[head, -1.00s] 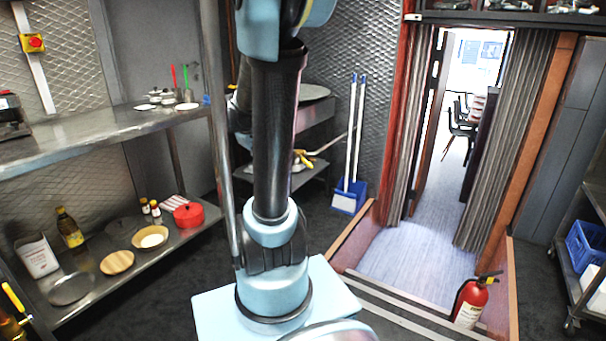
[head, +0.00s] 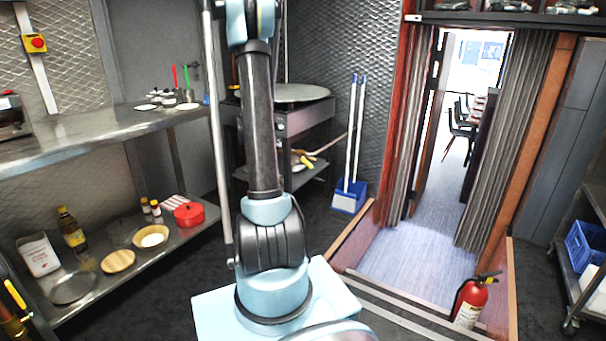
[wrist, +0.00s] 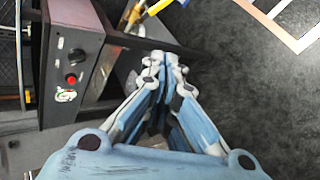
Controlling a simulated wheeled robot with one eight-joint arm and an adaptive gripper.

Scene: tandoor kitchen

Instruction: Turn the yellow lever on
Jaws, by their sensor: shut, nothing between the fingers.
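A yellow lever-like handle (head: 15,295) on a brass-coloured fitting stands at the lower left edge of the head view. Another yellow piece (head: 305,161) lies on the lower shelf under the round griddle. In the wrist view a yellow-handled item (wrist: 155,8) is at the top, beyond my fingertips, and a small yellow bit (wrist: 28,97) shows at the left. I cannot tell whether either is the lever. My gripper (wrist: 165,62) is shut and empty, beside the dark unit's front and touching nothing that I can see. The head view does not show the gripper.
The dark unit with a red knob (wrist: 71,80) is left of my gripper; its round griddle top (head: 292,92) shows in the head view. A steel counter (head: 95,128) runs along the left. A blue dustpan (head: 349,196) and fire extinguisher (head: 470,300) stand on the floor. Dark floor is open at right.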

